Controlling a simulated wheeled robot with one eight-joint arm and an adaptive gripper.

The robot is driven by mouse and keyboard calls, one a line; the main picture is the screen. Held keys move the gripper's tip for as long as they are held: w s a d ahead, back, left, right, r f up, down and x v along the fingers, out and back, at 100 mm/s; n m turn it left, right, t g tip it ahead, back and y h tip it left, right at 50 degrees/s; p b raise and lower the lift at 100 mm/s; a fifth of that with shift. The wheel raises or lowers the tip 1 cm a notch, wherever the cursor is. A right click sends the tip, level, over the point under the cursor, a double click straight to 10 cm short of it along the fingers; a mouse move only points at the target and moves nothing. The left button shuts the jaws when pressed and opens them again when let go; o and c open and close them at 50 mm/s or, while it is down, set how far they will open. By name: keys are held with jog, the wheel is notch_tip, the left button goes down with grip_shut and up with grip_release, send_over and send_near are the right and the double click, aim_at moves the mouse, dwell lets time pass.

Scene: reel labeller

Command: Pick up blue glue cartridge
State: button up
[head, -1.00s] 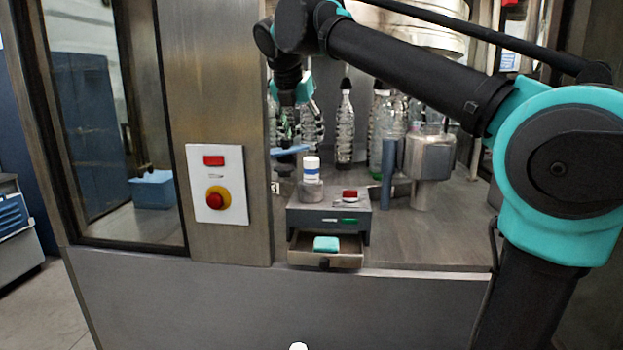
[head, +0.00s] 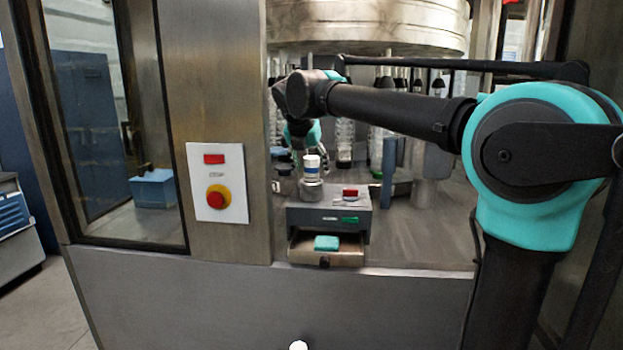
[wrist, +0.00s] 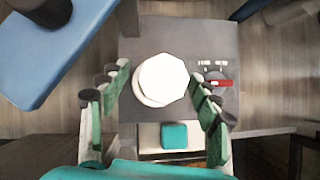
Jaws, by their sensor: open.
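A white cartridge with a blue band (head: 311,170) stands upright in a grey round holder (head: 310,190) on top of a grey box (head: 325,217). In the wrist view its pale, faceted top (wrist: 162,80) lies below the fingers and hides most of the holder. I see no clear contact. In the head view my gripper (head: 304,147) is just above and behind the cartridge, its fingertips partly hidden.
The box's front drawer (head: 344,257) is pulled out, holding a teal block (head: 326,243). Clear bottles stand behind. A blue surface (wrist: 45,50) borders the gripper's left. A steel pillar (head: 214,110) carries a stop button (head: 216,197).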

jog(key=shift+w+d+f, duration=0.1)
jog(key=shift+w+f, duration=0.15)
jog(key=shift+f, duration=0.2)
jog(key=c, duration=1.4)
jog(key=shift+r, duration=0.2)
notch_tip(320, 180, up, 27)
jog(key=shift+f, duration=0.2)
dwell(0.6)
